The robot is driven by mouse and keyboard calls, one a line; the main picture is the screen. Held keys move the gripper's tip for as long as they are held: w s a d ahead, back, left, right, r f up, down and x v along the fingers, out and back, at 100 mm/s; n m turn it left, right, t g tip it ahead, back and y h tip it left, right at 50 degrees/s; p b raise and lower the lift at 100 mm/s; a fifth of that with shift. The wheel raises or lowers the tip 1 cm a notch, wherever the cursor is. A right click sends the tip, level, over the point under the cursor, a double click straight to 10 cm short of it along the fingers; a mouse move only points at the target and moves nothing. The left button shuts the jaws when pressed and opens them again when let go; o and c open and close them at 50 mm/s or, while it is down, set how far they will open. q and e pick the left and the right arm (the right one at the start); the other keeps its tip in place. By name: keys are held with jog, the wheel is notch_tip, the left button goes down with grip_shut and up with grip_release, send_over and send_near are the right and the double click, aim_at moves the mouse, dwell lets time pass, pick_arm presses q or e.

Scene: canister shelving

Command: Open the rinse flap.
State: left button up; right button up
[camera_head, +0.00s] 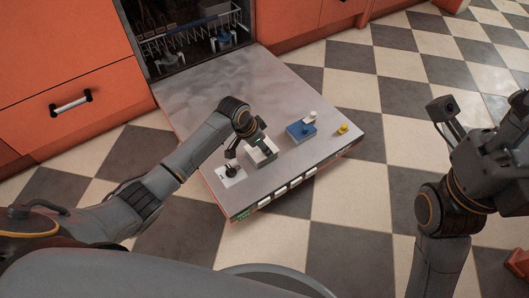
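The open dishwasher door (205,95) lies flat, low over the floor. On its inner face are a white plate with a dark part (231,174), a pale box-like part (263,154), a blue part with a white top (301,130) and a small yellow part (343,128). I cannot tell which of these is the rinse flap. My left gripper (240,160) points down over the door, close to the white plate and pale part. Its fingers are small and partly hidden, so contact and opening are unclear. My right gripper (482,115) is empty, fingers spread, off to the right.
The dishwasher's rack (185,40) stands inside the cavity behind the door. Orange cabinets (60,60) flank it, one drawer with a dark-ended handle (70,103). Several pale tabs (280,191) line the door's front edge.

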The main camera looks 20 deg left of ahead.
pick_arm(q)
jog(key=shift+b+x, duration=0.35)
jog(key=shift+x, duration=0.65)
grip_shut()
jog(key=shift+r, duration=0.1)
